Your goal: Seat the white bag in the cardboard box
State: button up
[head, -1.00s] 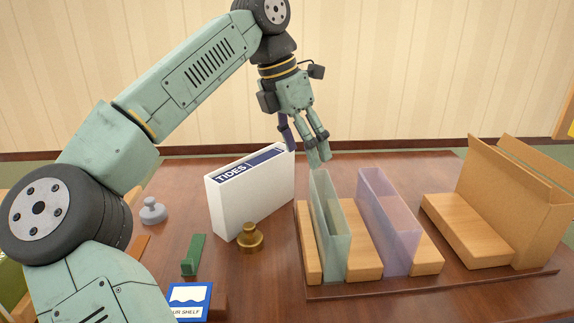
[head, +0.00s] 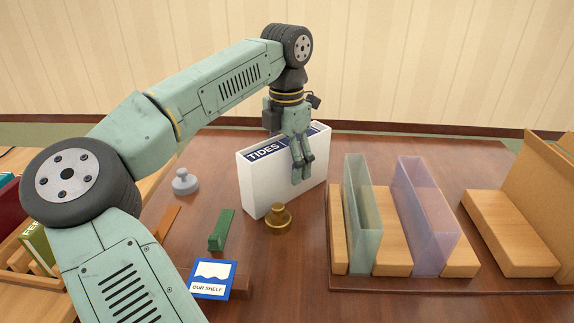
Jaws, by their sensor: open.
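The only large white thing is a stiff, upright case (head: 268,185) with a blue band lettered TIDES, standing on the table in the middle of the head view; I see no soft bag. My gripper (head: 301,172) is open and points down at the case's right half. Its near fingers overlap the front face in the picture; any finger behind the case is hidden, and I cannot tell whether they touch it.
Between case and box, a board holds a clear green divider (head: 362,215), a clear purple divider (head: 425,215) and wooden blocks (head: 510,232). A brass weight (head: 278,218), green piece (head: 221,230), grey weight (head: 185,182) and blue sign (head: 213,278) stand near the case.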

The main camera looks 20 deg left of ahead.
aim_at(287, 141)
jog(key=shift+f, duration=0.8)
jog(key=shift+c, duration=0.2)
jog(key=c, duration=1.3)
jog(key=shift+r, duration=0.15)
notch_tip(287, 141, up, 9)
jog(key=shift+w+r+b, duration=0.1)
jog(key=shift+b, duration=0.5)
jog(key=shift+r, duration=0.35)
